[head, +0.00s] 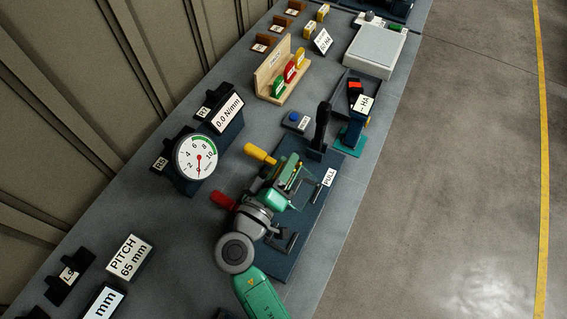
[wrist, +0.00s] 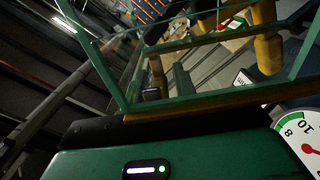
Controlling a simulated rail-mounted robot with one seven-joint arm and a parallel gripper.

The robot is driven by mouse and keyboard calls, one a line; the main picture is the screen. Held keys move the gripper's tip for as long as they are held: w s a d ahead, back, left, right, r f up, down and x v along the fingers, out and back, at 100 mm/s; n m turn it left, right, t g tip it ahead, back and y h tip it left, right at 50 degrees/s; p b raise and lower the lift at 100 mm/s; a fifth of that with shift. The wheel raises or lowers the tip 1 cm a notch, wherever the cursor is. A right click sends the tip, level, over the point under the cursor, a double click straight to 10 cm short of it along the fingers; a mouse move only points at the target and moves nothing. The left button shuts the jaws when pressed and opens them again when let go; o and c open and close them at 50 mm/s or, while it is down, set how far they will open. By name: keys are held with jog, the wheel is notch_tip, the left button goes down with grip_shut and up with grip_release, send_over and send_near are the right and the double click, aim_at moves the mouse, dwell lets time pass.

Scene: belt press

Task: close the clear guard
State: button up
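The clear guard (head: 290,177) appears to be the green-edged, see-through part at the press, in the middle of the head view. In the wrist view, thin green edges (wrist: 112,72) that look like its frame pass close to the camera. My gripper (head: 284,194) is at the press, right beside or against this part; whether it touches cannot be told. My arm hides part of the press. The fingers are too small to make out in the head view and are not clear in the wrist view, so I cannot tell if they are open or shut.
A yellow handle (head: 260,154) and a red handle (head: 224,200) stick out left of the press. A round gauge (head: 197,157) stands behind them. A black upright post (head: 320,128) and a blue-button box (head: 295,121) stand beyond. The bench's right edge borders open floor.

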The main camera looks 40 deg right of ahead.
jog(key=shift+o, duration=0.3)
jog(key=v, duration=0.8)
jog(key=shift+w+r, duration=0.1)
jog(key=shift+c, duration=0.8)
jog(key=w+a+r, duration=0.1)
jog(key=a+r+g+p, duration=0.1)
jog(key=w+a+r+m+g+p, duration=0.1)
jog(key=a, duration=0.1)
jog(key=shift+w+r, duration=0.3)
jog(key=shift+w, duration=0.05)
grip_shut()
jog(key=w+a+r+m+g+p, duration=0.1)
jog(key=w+a+r+g+p, duration=0.1)
jog(key=a, duration=0.2)
jog(key=shift+s+d+f, duration=0.2)
jog(key=shift+d+f, duration=0.5)
jog(key=shift+d, duration=1.05)
jog(key=shift+s+d+f, duration=0.2)
jog(key=shift+d+f, duration=0.5)
jog(key=shift+d, duration=1.05)
jog(key=shift+s+d+f, duration=0.15)
jog(key=shift+d+f, duration=0.55)
jog(key=shift+d, duration=1.05)
